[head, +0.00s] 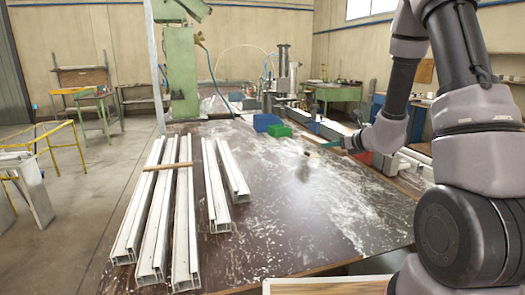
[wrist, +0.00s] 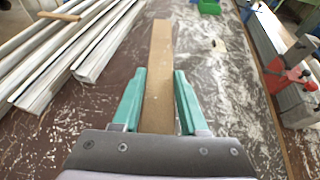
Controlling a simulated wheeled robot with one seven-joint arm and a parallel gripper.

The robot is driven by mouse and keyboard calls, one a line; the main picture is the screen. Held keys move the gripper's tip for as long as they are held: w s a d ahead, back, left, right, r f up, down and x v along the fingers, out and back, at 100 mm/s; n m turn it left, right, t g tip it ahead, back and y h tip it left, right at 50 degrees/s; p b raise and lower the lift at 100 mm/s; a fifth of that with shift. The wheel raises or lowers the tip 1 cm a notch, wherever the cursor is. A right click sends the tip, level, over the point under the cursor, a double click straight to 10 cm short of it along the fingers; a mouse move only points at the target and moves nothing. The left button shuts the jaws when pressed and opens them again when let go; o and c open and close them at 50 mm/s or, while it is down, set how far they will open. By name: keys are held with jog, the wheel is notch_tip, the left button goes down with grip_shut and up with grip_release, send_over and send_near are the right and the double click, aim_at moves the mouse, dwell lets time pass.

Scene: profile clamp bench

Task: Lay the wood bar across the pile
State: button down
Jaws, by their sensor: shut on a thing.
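My gripper (wrist: 160,80) is shut on a wood bar (wrist: 161,45), with one green finger on each side of it. The bar points away from the wrist, above the dark table. In the head view my gripper (head: 328,145) is over the middle right of the table, and a small tan end of the bar (head: 307,152) shows. The pile of long white profiles (head: 155,220) lies on the left of the table. Another wood strip (head: 168,166) lies across its far part. Two shorter white profiles (head: 218,190) lie just right of them. The held bar is apart from all profiles.
Blue and green bins (head: 267,122) stand at the table's back. Red clamps (wrist: 290,78) and a rail line the right edge. A green machine column (head: 181,70) stands behind the table. The table (head: 300,225) is bare between the profiles and the right edge.

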jog(key=d, duration=0.1)
jog(key=d+r+m+h, duration=0.2)
jog(key=d, duration=0.1)
jog(key=shift+w+r+t, duration=0.1)
jog(key=shift+w+t, duration=0.05)
jog(key=shift+t, duration=0.25)
